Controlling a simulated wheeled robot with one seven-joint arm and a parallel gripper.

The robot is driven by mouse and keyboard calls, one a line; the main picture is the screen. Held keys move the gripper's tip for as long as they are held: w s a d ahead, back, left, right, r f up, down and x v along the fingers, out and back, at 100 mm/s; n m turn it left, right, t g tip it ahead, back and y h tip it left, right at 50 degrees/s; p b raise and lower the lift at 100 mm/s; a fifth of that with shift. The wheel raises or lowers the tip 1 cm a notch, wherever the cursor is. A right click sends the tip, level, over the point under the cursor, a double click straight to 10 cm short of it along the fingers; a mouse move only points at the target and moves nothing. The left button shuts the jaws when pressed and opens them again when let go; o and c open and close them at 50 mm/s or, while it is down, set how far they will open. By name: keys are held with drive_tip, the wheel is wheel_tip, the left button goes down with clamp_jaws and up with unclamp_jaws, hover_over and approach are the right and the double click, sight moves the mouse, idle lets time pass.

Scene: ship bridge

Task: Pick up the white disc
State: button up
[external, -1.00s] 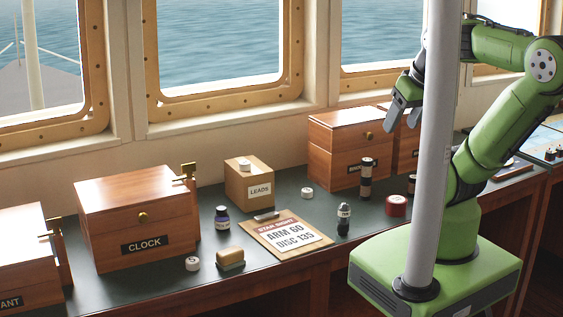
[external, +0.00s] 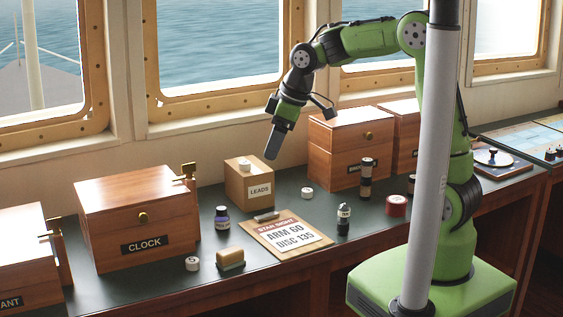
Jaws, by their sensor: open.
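A flat, pale round disc (external: 493,157) with a dark knob sits on a wooden board at the far right of the counter. Small white round pieces also show: one on top of the LEADS box (external: 244,164), one on the counter right of that box (external: 307,193), and one at the front left (external: 192,264). I cannot tell which of these is the task's white disc. My gripper (external: 272,153) is open and empty, pointing down in the air above and right of the LEADS box in the picture. Its fingers overlap from this side.
A clipboard (external: 288,238) lies in the middle of the counter, with a purple bottle (external: 222,218), a brush-like block (external: 230,258) and a small dark bottle (external: 343,219) around it. A dark cylinder (external: 366,180) and red tin (external: 396,206) stand right. Wooden boxes (external: 138,215) line the back.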

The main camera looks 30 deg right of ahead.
drive_tip(key=w+a+f+n+g+y, duration=0.1)
drive_tip(key=a+f+n, duration=0.1)
drive_tip(key=a+f, duration=0.45)
drive_tip(key=w+a+f+n+g, duration=0.1)
drive_tip(key=w+a+f+n, duration=0.15)
drive_tip(key=a+f, duration=0.4)
hover_over(194, 257)
drive_tip(key=d, duration=0.3)
drive_tip(key=f, duration=0.4)
drive_tip(key=f+b, duration=0.1)
drive_tip(key=f, duration=0.2)
drive_tip(key=shift+s+a+f, duration=0.15)
drive_tip(key=shift+a+f, duration=0.05)
drive_tip(key=shift+f, duration=0.15)
drive_tip(key=x, duration=0.5)
drive_tip(key=shift+a+f, duration=0.2)
drive_tip(key=shift+s+d+r, duration=0.1)
